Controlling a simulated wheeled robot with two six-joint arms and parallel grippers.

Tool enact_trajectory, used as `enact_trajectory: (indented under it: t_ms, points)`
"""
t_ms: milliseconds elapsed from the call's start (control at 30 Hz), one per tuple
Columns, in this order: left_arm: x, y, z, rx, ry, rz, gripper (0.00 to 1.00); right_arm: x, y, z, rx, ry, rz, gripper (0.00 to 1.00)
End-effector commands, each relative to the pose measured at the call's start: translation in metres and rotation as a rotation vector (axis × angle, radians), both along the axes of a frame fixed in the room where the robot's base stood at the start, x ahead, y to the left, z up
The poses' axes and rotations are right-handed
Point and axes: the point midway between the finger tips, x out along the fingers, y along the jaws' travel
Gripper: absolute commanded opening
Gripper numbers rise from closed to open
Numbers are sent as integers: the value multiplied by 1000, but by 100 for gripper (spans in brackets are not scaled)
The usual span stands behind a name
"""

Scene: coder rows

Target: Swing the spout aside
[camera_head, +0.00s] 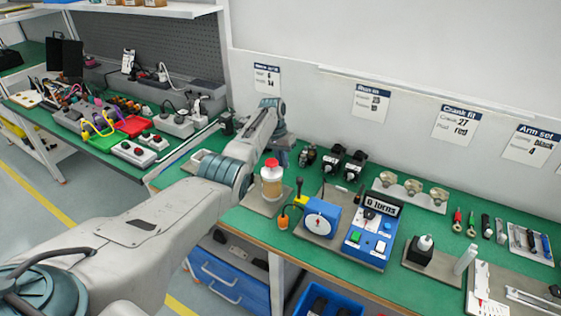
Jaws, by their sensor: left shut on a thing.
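My left arm comes in from the left and reaches over the green bench. My left gripper (283,158) is at its far end, behind and just right of a jar with a red cap (271,180). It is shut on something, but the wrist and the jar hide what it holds. The jar is upright, with amber contents, on a grey plate (258,205). I cannot make out a spout clearly; it may be hidden by the arm or the jar. My right gripper is not in view.
A blue box with a dial (320,220) and a blue counter unit reading "0 turns" (370,235) stand right of the jar. Black devices (332,160) stand at the back.

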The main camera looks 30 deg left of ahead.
Motion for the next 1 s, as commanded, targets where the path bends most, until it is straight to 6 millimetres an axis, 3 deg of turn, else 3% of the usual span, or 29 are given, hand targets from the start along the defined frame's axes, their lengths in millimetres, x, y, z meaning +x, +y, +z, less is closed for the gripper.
enact_trajectory:
  t_ms: [433, 467, 533, 567, 867, 1000]
  points:
    - [0, -2, 0, -1, 1, -12, 0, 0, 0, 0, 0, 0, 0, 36]
    - [0, -2, 0, -1, 1, -12, 16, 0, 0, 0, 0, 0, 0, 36]
    - [0, -2, 0, -1, 1, -12, 29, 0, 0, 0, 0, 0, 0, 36]
    - [0, -2, 0, -1, 1, -12, 32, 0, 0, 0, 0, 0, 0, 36]
    - [0, -1, 2, 0, 0, -10, 32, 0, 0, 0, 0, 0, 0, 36]
    - [1, 3, 16, 1, -3, -10, 32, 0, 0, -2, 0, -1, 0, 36]
